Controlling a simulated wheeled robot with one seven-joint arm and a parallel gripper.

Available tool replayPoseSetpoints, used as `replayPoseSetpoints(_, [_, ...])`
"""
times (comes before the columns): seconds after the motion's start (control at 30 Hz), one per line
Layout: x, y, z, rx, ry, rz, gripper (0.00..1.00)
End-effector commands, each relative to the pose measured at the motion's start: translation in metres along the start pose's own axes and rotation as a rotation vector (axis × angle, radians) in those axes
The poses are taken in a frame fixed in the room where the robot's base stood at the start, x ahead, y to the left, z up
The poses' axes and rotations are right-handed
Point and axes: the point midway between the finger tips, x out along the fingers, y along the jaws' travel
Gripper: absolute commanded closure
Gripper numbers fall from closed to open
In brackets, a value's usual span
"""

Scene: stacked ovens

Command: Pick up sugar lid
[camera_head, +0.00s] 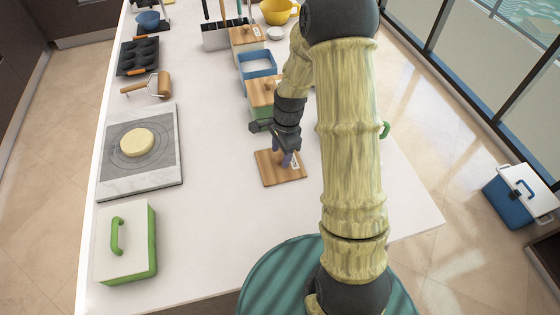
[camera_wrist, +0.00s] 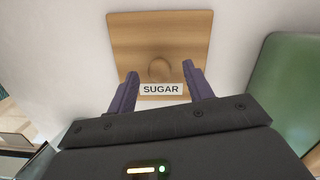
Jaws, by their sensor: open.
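The sugar lid (camera_head: 280,172) is a square wooden board with a round knob and a white label. In the head view it lies on the white counter, below the row of canisters. In the wrist view the lid (camera_wrist: 190,40) shows its "SUGAR" label (camera_wrist: 161,89) and its knob (camera_wrist: 159,69). My gripper (camera_head: 284,157) is just above the lid. In the wrist view my gripper (camera_wrist: 162,80) has its two purple fingers apart, one on each side of the knob, with gaps between. I cannot tell exactly how high the fingertips are above the lid.
Wooden-lidded canisters (camera_head: 262,92) and an open blue-rimmed canister (camera_head: 257,64) stand behind my gripper. A green box with a white lid (camera_head: 126,242) is at the front left. A marble board with dough (camera_head: 137,142) lies left. The counter between is clear.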

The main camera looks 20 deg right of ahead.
Motion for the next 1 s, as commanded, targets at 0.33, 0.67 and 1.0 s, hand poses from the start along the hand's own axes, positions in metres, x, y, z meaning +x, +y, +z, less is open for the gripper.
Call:
replayPoseSetpoints(0.33, [0.0106,0.0002,0.0002,0.0,0.0,-0.001,0.49])
replayPoseSetpoints(0.67, [0.0104,0.0002,0.0001,0.0,0.0,0.0,0.51])
replayPoseSetpoints(1.0, [0.0103,0.0001,0.0001,0.0,0.0,-0.001,0.98])
